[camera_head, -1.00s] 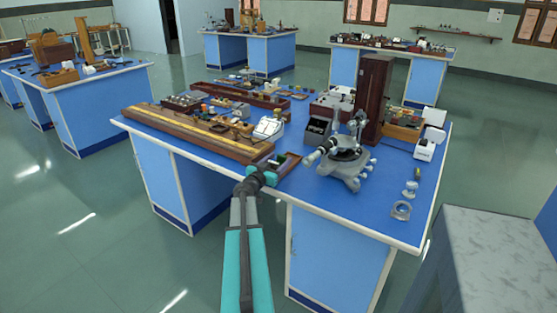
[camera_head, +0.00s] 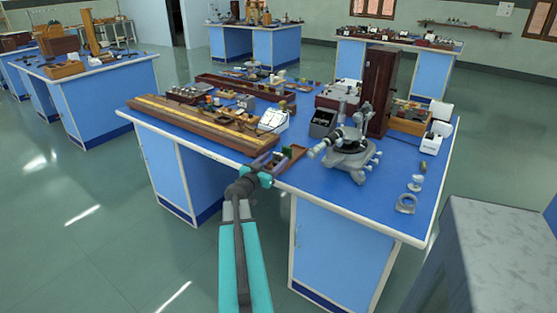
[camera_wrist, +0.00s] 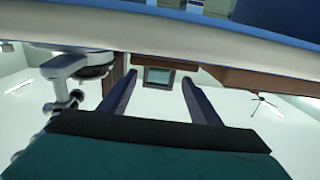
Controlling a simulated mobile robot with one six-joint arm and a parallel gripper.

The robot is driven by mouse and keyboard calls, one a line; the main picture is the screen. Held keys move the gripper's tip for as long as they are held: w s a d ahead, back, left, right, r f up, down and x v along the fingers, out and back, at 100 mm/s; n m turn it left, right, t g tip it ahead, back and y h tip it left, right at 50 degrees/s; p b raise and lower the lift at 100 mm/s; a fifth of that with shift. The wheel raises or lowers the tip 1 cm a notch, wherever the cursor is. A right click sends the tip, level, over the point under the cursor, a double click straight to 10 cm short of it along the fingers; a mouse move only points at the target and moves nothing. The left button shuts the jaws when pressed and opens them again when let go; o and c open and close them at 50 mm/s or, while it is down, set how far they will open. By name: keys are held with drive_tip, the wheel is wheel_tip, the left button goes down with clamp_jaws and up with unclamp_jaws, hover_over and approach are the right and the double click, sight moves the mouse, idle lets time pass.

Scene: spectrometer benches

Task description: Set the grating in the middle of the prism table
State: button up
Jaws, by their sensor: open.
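The grating, a small framed plate with a greenish face (camera_head: 286,152), stands at the wooden tray near the bench's front edge. In the wrist view a square framed plate, apparently the grating (camera_wrist: 158,76), shows between the fingertips, beyond them. My gripper (camera_head: 270,165) is open at the front edge, just left of the tray; its two fingers (camera_wrist: 155,85) are apart with nothing gripped. The spectrometer (camera_head: 348,158) stands to the right, with the dark round prism table (camera_head: 351,146) at its middle. The spectrometer also shows at the left of the inverted wrist view (camera_wrist: 68,66).
The wooden tray (camera_head: 293,163) lies beside the gripper. A long wooden bench rail (camera_head: 190,122) and a white meter (camera_head: 272,119) are to the left. A black box (camera_head: 322,123) and a tall brown case (camera_head: 378,92) stand behind. The front right of the blue top (camera_head: 370,205) is mostly clear.

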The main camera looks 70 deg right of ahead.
drive_tip(key=w+a+b, duration=0.1)
drive_tip(key=a, duration=0.5)
drive_tip(key=shift+w+a, duration=0.15)
drive_tip(key=shift+a, duration=0.25)
idle(0.5)
drive_tip(key=w+a+f+n+t+y, duration=0.1)
drive_tip(key=w+a+f+n+y, duration=0.1)
drive_tip(key=w+a+f, duration=0.45)
drive_tip(key=w+a+f+n+t+y, duration=0.1)
drive_tip(key=w+a+f+n+y, duration=0.2)
drive_tip(key=a+f, duration=0.7)
drive_tip(key=w+a+f+n+y, duration=0.2)
drive_tip(key=a+f+n+y, duration=0.25)
drive_tip(key=a+f, duration=1.2)
drive_tip(key=s+a+f+n+g+y, duration=0.1)
drive_tip(key=s+a+f+n+y, duration=0.1)
drive_tip(key=a, duration=1)
drive_tip(key=s+a+f+n+g+y, duration=0.1)
drive_tip(key=s+a+f+n+y, duration=0.2)
drive_tip(key=a, duration=0.9)
drive_tip(key=s+a+f+n+g+y, duration=0.2)
drive_tip(key=s+a+f+n, duration=0.3)
drive_tip(key=s+a+f, duration=0.4)
drive_tip(key=a+f+y, duration=0.1)
drive_tip(key=a, duration=0.2)
drive_tip(key=shift+a+f+n, duration=0.2)
drive_tip(key=shift+a+n, duration=0.1)
drive_tip(key=shift+n, duration=0.05)
drive_tip(key=shift+s, duration=0.1)
drive_tip(key=shift+c, duration=0.4)
